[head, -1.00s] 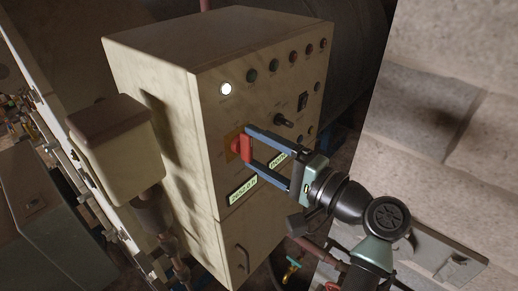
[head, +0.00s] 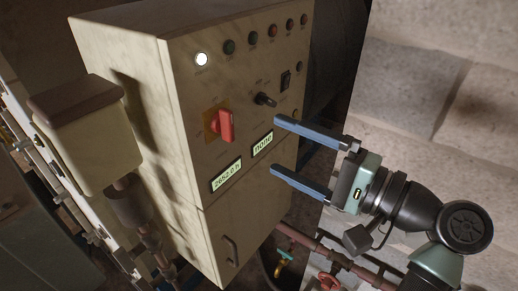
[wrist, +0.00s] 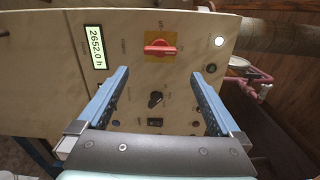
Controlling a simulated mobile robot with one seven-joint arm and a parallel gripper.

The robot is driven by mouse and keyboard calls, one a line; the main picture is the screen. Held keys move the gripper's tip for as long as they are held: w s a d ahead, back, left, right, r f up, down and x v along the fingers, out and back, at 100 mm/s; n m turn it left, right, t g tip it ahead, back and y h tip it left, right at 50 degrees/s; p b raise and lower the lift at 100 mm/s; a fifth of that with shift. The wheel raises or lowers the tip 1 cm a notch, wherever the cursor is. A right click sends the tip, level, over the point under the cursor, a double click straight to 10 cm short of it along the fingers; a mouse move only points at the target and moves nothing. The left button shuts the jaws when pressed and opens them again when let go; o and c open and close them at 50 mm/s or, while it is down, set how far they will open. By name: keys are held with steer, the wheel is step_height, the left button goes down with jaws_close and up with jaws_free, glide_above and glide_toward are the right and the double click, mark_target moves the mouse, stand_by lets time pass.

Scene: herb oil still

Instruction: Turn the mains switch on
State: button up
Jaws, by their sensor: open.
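The mains switch is a red rotary handle (head: 225,125) on a yellow-orange plate (head: 210,122) on the front of a cream control cabinet (head: 185,82). In the head view the handle stands nearly upright in the tilted picture; in the wrist view the red handle (wrist: 159,48) lies across its plate, beyond and between my fingers. My gripper (head: 273,145) is open and empty, to the right of the handle and apart from it. A white lamp (head: 202,59) above the switch is lit; it also shows in the wrist view (wrist: 219,42).
A black selector knob (head: 265,99) and a black rocker switch (head: 286,79) sit near my upper finger. Two displays (head: 227,176) are below the red handle. A cream box on a pipe (head: 90,130) stands left of the cabinet, and a block wall (head: 440,80) is at right.

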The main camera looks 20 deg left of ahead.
steer(key=b+v, duration=0.1)
steer(key=v, duration=0.2)
steer(key=shift+s+d, duration=0.15)
steer(key=shift+d, duration=0.2)
steer(key=w+r+t+h+b, duration=0.2)
steer(key=w+t+h+b, duration=0.1)
steer(key=w+t+h, duration=0.35)
step_height(320, 180, up, 5)
steer(key=n+t+h+b, duration=0.2)
steer(key=t+h, duration=0.2)
steer(key=t, duration=0.2)
steer(key=s+d+r+n+t+h+b, duration=0.2)
steer(key=s+r+t+h, duration=0.4)
steer(key=s+r, duration=0.7)
steer(key=s+t, duration=0.2)
steer(key=shift+d+r+n+t+b, duration=0.3)
steer(key=shift+r+t+b, duration=0.05)
